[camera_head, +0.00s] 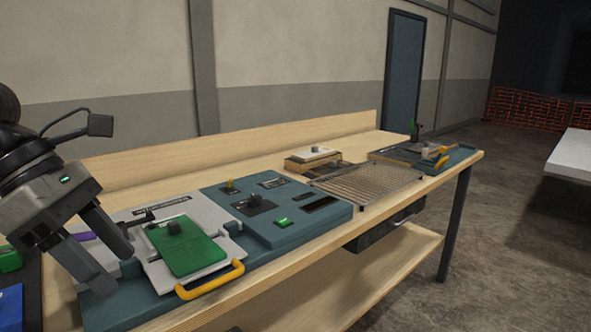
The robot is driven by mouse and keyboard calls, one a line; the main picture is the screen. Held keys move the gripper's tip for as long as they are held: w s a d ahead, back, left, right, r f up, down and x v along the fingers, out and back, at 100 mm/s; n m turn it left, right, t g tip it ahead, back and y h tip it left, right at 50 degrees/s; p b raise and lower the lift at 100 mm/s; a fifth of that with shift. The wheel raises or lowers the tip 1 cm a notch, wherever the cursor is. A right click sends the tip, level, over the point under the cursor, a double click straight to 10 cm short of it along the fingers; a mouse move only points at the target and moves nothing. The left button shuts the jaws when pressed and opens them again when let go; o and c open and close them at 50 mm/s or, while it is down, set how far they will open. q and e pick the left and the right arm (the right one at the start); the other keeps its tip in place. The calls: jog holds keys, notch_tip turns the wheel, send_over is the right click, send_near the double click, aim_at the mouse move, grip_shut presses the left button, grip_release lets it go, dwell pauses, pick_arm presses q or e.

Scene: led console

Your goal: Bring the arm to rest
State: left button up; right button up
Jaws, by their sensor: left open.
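My left gripper (93,259) hangs at the left of the head view, over the left end of the wooden workbench. Its two fingers are apart and point down to the right, with nothing seen between them. Just right of the fingers is a console with a light grey panel, a green plate (187,247) with a dark knob, and a yellow handle (211,280) at its front. I cannot tell whether the fingers touch the grey panel behind them. My right gripper is not in view.
A teal control box (277,215) with a green button adjoins the console. A wire rack (368,183), a small wooden box (312,159) and a tool tray (425,155) stand farther along the bench. A white table (572,155) is at the far right. Floor between is free.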

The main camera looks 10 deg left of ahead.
pick_arm(q)
jog(key=w+d+f+n+h, duration=0.1)
jog(key=w+d+n+h, duration=0.1)
jog(key=d+n+h, duration=0.45)
jog(key=w+d+f+n+h, duration=0.2)
jog(key=d+n+h, duration=0.1)
jog(key=d+h, duration=0.65)
jog(key=w+a+f+n+t+y, duration=0.2)
jog(key=f+n+t+y, duration=0.6)
jog(key=n, duration=0.6)
jog(key=w+a+f+n+t+y, duration=0.3)
jog(key=f+n+t+y, duration=0.45)
jog(key=n, duration=0.75)
jog(key=s+f+n+g+y, duration=0.1)
jog(key=s+f+n+g, duration=0.2)
jog(key=s+f, duration=0.3)
jog(key=s+f+n+g+y, duration=0.2)
jog(key=s+f+n, duration=0.3)
jog(key=f, duration=0.9)
jog(key=shift+s+d+f+g, duration=0.25)
jog(key=shift+s+f+g, duration=0.1)
jog(key=shift+s+g, duration=0.3)
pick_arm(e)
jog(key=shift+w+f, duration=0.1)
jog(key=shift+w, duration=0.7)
